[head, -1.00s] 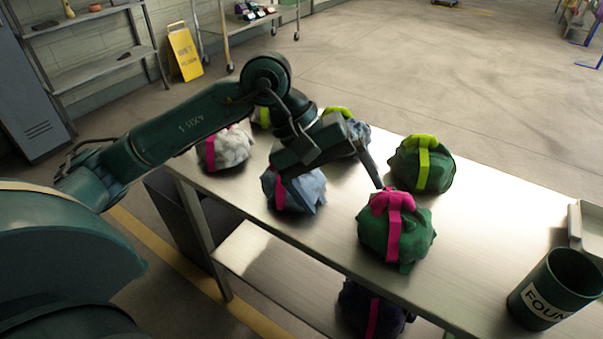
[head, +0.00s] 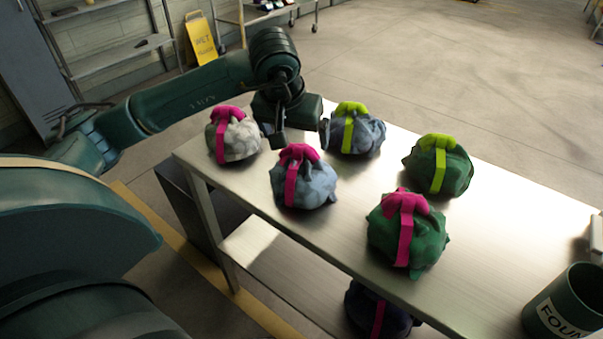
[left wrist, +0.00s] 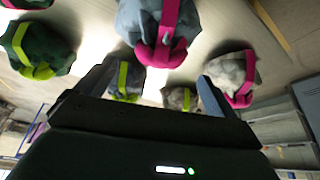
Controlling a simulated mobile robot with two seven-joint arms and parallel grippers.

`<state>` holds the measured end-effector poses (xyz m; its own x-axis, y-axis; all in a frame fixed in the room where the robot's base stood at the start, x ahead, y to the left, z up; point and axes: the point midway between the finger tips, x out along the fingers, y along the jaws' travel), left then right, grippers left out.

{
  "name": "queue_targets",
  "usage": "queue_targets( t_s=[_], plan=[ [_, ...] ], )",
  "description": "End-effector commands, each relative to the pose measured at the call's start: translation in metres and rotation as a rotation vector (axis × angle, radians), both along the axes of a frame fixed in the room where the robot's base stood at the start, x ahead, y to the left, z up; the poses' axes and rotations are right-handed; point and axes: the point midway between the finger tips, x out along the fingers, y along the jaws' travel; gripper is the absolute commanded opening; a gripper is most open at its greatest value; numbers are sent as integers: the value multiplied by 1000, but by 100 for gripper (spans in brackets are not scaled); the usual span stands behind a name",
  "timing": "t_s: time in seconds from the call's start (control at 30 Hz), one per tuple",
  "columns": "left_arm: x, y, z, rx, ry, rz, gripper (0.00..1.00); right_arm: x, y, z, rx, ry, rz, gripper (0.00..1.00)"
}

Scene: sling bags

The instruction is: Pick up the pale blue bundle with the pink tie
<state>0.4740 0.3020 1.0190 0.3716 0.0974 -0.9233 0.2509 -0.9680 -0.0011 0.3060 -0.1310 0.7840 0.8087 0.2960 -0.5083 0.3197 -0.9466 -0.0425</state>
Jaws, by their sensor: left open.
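The pale blue bundle with the pink tie (head: 317,188) sits on the metal table, near its front edge. It also shows at the top middle of the left wrist view (left wrist: 140,22), its pink tie toward my fingers. My left gripper (head: 300,132) is open and empty, behind and above this bundle in the head view, apart from it. In the left wrist view the two fingers (left wrist: 158,72) are spread, with the pink knot just beyond the gap between them. My right gripper is not in view.
Nearby on the table (head: 490,235) are a whitish bundle with pink tie (head: 240,142), a blue-grey one with lime tie (head: 368,134), a green one with lime tie (head: 455,175) and a green one with pink tie (head: 428,242). A labelled dark bin (head: 570,305) stands at right.

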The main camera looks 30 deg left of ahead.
Motion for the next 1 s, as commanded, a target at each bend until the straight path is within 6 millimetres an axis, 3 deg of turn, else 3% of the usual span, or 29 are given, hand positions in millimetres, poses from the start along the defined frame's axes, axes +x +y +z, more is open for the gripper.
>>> queue_targets(
  t_s=[0.3,0.57,1.0],
  plan=[
    [14,5,-40,-1,3,0,94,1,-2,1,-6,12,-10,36],
    [16,5,-43,-1,1,-1,94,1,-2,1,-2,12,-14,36],
    [16,5,-42,-1,1,-1,59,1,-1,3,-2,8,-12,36]
  ],
)
